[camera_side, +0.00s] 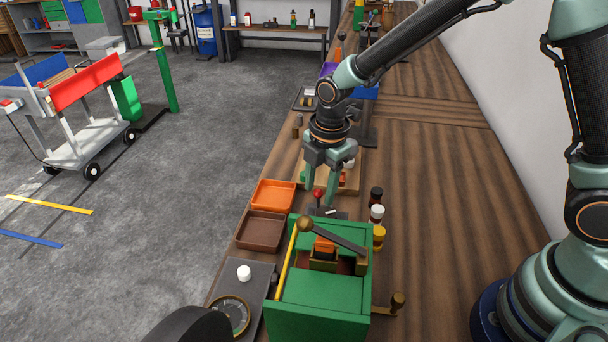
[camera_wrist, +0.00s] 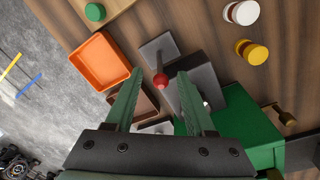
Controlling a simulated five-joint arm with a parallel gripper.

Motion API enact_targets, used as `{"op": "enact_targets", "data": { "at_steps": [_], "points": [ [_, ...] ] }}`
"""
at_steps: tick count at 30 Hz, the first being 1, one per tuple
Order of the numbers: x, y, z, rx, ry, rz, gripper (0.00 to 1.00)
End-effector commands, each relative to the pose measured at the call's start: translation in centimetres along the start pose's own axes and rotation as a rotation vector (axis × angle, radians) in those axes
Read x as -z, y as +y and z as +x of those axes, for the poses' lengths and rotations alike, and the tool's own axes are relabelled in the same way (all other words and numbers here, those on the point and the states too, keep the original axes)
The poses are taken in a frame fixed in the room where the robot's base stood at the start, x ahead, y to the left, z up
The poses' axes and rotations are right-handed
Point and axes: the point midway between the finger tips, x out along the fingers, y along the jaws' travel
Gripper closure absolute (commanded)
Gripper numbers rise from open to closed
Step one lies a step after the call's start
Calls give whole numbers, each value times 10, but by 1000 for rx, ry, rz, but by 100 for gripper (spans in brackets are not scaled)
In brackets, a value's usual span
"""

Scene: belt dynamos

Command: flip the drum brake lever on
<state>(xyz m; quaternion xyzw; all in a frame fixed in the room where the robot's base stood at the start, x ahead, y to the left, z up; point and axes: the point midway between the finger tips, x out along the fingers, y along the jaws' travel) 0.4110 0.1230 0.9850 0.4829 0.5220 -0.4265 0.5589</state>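A small lever with a round red knob (camera_side: 317,194) stands on a dark grey base on the bench, just behind the green machine box (camera_side: 318,296). My gripper (camera_side: 320,197) points down over it with its two fingers apart. In the wrist view the red knob (camera_wrist: 160,80) shows between the fingertips (camera_wrist: 158,76), with space on both sides. I cannot tell whether the fingertips are level with the knob or above it. The lever's shaft runs from the knob toward a grey plate (camera_wrist: 157,47); its exact tilt is unclear.
An orange tray (camera_side: 273,196) and a brown tray (camera_side: 262,230) lie left of the lever. Several small bottles, one with a yellow cap (camera_side: 379,232), stand to its right. The green box carries a long arm with a brown knob (camera_side: 304,224).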

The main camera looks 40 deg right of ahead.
Motion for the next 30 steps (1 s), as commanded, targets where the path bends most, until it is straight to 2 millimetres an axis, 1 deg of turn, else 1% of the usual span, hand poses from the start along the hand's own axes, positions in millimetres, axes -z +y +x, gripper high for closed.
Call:
{"op": "enact_targets", "data": {
  "at_steps": [7,11,14,21,24,27,30],
  "points": [
    [1,-1,-1,2,0,-2,46],
    [1,0,-10,-1,0,-2,46],
    [1,0,-26,-4,1,-2,46],
    [1,0,-76,-4,1,-1,46],
    [1,1,-93,-4,1,-1,46],
    [0,0,-107,-2,0,-1,46],
    [0,0,-116,-1,0,-1,46]
  ]
}}
